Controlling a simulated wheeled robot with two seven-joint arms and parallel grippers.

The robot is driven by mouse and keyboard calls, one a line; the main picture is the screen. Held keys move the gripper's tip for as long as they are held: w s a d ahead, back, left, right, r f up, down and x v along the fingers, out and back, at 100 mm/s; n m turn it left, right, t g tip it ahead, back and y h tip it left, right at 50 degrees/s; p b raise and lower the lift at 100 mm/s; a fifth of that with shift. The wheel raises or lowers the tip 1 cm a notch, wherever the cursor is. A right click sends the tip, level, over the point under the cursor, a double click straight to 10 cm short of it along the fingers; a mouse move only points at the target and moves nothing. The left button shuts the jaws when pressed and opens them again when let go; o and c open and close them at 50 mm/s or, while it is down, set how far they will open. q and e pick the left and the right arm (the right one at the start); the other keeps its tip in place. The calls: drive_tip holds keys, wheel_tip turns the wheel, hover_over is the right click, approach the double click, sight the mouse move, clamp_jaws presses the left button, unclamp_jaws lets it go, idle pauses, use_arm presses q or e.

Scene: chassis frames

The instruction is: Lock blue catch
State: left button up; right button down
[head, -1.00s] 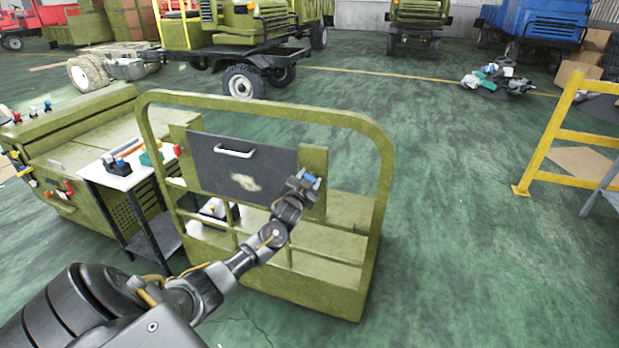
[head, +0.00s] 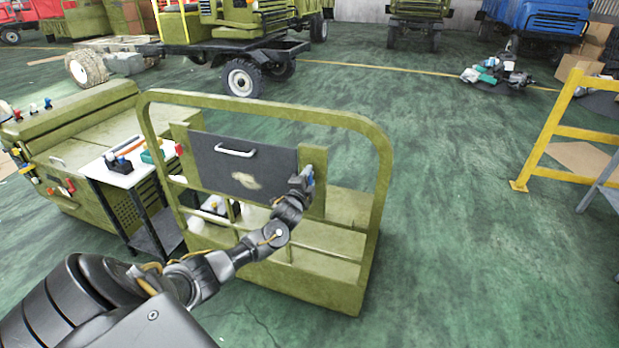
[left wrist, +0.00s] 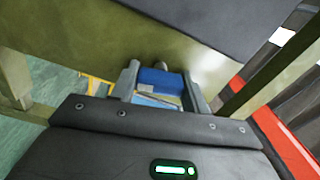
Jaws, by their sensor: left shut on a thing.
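The blue catch (head: 309,173) is on the right post of the olive frame (head: 262,103), beside the dark panel (head: 215,167) with its white handle (head: 234,152). My left gripper (head: 304,178) is at the catch and mostly covers it in the head view. In the left wrist view the blue catch (left wrist: 160,78) sits between the two fingers of my left gripper (left wrist: 158,88), which is shut on it. A red catch (head: 179,149) is on the left post, at the panel's other side. My right gripper is not in view.
A cart with a white top (head: 118,170) and a green cabinet (head: 95,125) stand close at the left. A yellow railing (head: 560,130) stands at the right. Trucks are at the back. The green floor right of the frame is clear.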

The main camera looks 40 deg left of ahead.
use_arm(q)
drive_tip(key=shift+m, duration=1.1)
drive_tip(key=o, duration=1)
drive_tip(key=v, duration=1)
drive_tip(key=shift+s+d, duration=0.2)
drive_tip(key=shift+s, duration=0.15)
